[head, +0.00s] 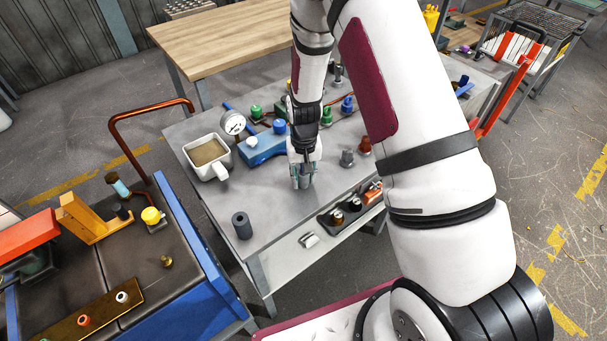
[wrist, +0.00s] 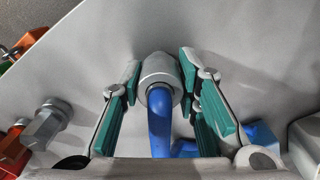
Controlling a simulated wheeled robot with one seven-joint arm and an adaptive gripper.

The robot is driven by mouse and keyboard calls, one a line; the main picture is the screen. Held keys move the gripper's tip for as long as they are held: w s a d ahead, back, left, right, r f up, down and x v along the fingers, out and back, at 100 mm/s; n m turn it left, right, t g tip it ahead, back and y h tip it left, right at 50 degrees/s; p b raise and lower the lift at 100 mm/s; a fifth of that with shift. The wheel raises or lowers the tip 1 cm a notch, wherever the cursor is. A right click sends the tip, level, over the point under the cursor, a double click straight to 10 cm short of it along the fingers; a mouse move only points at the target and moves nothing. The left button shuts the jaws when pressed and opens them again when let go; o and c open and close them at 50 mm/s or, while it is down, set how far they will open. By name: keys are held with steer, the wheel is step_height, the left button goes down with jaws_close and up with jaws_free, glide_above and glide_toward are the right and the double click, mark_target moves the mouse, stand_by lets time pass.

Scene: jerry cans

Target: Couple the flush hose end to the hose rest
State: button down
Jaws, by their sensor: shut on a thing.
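My gripper (head: 302,180) is low over the front middle of the grey table in the head view. In the wrist view its teal-padded fingers (wrist: 158,92) flank the flush hose end, a silver cylinder (wrist: 160,68) with a blue hose (wrist: 160,128) running from it toward my wrist. The gripper is shut on this hose end. The hose end points away from the wrist, toward bare tabletop. In the head view the gripper mostly hides it. I cannot tell which fitting is the hose rest.
A blue block (head: 262,147) with a gauge (head: 233,123) and a white mug-like container (head: 208,156) stand left of the gripper. A grey fitting (head: 347,158) and a red-brown one (head: 365,146) stand right. A dark cylinder (head: 241,225) stands front left. Tabletop between is clear.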

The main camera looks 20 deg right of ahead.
steer(key=c, duration=1.1)
jaws_free()
step_height(320, 180, up, 13)
steer(key=shift+f, duration=0.2)
steer(key=s+r+n+t, duration=0.1)
steer(key=s+r+t, duration=0.1)
steer(key=s+r, duration=0.8)
steer(key=s+r+n+t, duration=0.1)
steer(key=s+r, duration=0.5)
steer(key=r, duration=0.7)
steer(key=shift+t, duration=0.9)
steer(key=s+r, duration=0.1)
steer(key=s, duration=0.2)
steer(key=s+r, duration=0.1)
steer(key=s, duration=0.5)
steer(key=shift+s+d+r, duration=0.15)
steer(key=shift+s+r, duration=0.2)
steer(key=shift+r, duration=0.05)
